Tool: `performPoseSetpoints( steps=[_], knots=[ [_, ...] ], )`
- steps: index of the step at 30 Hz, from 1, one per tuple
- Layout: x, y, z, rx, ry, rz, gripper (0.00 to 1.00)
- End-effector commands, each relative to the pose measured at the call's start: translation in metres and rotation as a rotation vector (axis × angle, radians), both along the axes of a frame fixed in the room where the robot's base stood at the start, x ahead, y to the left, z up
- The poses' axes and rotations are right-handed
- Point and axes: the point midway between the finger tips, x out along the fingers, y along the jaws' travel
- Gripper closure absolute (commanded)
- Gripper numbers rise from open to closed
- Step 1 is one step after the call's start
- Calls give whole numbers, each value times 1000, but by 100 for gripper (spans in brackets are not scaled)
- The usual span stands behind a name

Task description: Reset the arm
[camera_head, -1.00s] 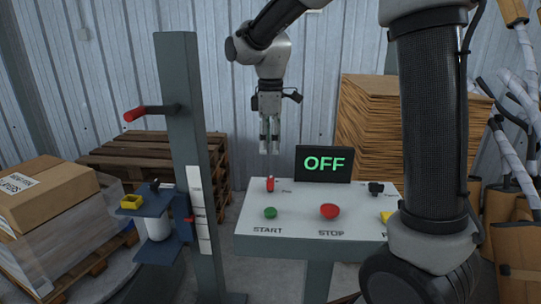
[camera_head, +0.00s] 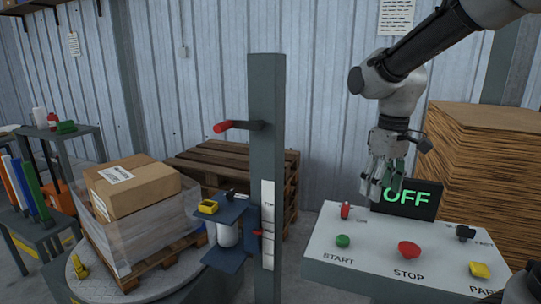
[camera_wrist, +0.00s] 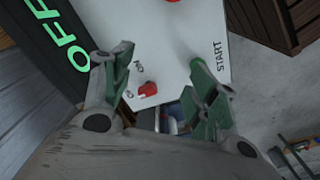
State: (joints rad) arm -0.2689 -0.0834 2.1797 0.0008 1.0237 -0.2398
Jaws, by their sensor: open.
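My gripper (camera_head: 382,190) hangs from my arm at the right of the head view, fingers pointing down, above the back edge of the control panel (camera_head: 350,262). It is open and empty, in front of the left part of the display (camera_head: 425,197) reading OFF. In the wrist view its two green-padded fingers (camera_wrist: 165,85) are spread apart, with the panel and a red switch (camera_wrist: 148,89) showing between and beyond them. The same red switch (camera_head: 345,210) stands at the panel's back left in the head view. Nothing is held.
The panel carries a green START button (camera_head: 342,241), a red STOP button (camera_head: 409,250) and a yellow button (camera_head: 479,269). A grey post (camera_head: 266,120) with a red-ended lever (camera_head: 222,127) stands left of it. A wrapped pallet with a cardboard box (camera_head: 132,186) is further left. Brown stacked sheets (camera_head: 490,150) stand behind.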

Motion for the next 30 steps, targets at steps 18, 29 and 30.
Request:
performPoseSetpoints(
  steps=[18,29,30],
  knots=[
    [-159,-93,32,95,-327,-489,41],
    [-161,-96,36,98,-348,-502,41],
    [-161,-96,36,98,-348,-502,41]
  ],
)
